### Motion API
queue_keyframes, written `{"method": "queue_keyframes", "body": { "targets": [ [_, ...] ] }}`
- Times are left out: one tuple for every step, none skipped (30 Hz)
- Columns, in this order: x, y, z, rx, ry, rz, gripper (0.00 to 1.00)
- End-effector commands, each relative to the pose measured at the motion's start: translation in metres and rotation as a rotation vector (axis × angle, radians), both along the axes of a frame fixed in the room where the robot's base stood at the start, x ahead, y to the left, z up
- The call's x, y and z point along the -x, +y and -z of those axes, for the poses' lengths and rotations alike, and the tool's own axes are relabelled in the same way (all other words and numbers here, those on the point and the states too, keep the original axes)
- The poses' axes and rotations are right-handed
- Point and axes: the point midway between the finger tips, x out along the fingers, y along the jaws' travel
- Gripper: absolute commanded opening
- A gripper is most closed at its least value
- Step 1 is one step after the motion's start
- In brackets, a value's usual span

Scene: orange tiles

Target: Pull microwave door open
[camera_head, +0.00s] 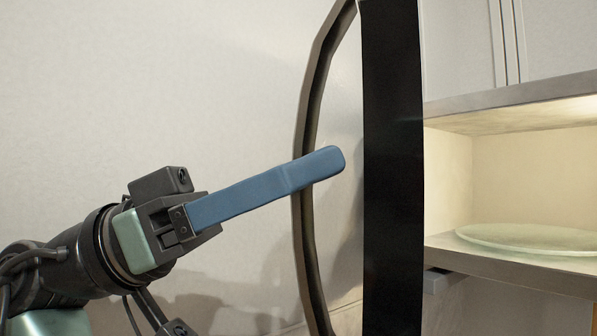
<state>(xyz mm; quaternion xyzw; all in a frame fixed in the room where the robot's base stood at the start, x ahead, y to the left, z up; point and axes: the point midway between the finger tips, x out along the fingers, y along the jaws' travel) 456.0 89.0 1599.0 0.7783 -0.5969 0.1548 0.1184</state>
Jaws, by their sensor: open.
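The microwave door (392,170) shows as a tall black panel in the middle of the head view, seen nearly edge-on. It stands open, swung away from the lit microwave cavity (505,170) on the right. The door's curved handle (316,250) bows out to the left of the panel. My gripper (322,162) reaches in from the lower left. Its blue finger crosses in front of the handle, with the tip between handle and panel in the picture. I see one finger clearly; the other is hidden. The gripper is open. I cannot tell whether it touches the handle.
A round glass plate (530,238) lies inside the cavity. Cabinet fronts (460,45) are above the microwave. A plain pale wall (150,90) fills the left background, and the space above my gripper is clear.

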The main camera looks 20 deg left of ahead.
Motion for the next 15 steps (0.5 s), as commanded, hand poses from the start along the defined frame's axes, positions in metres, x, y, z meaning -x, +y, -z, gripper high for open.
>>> {"method": "queue_keyframes", "body": {
  "targets": [
    [0.0,0.0,0.0,0.0,0.0,0.0,0.65],
    [0.0,0.0,0.0,0.0,0.0,0.001,0.65],
    [0.0,0.0,0.0,0.0,0.001,0.001,0.65],
    [0.0,0.0,0.0,0.0,0.001,0.001,0.65],
    [0.0,0.0,-0.001,0.0,0.0,0.001,0.65],
    [0.0,0.0,-0.002,0.0,0.0,0.001,0.65],
    [0.0,0.0,-0.004,0.0,0.0,0.001,0.65],
    [0.0,0.0,-0.006,0.0,-0.001,0.001,0.65],
    [0.0,0.0,-0.01,-0.001,-0.003,0.001,0.65],
    [0.0,0.0,-0.014,-0.002,-0.002,0.001,0.65],
    [0.0,0.0,-0.018,-0.002,-0.003,0.001,0.65],
    [0.001,0.0,-0.024,-0.002,-0.004,0.0,0.65],
    [0.001,0.0,-0.029,-0.002,-0.003,0.001,0.65],
    [0.001,0.0,-0.035,-0.001,-0.003,0.001,0.65],
    [0.001,0.0,-0.042,-0.001,-0.005,0.001,0.65]
  ]
}}
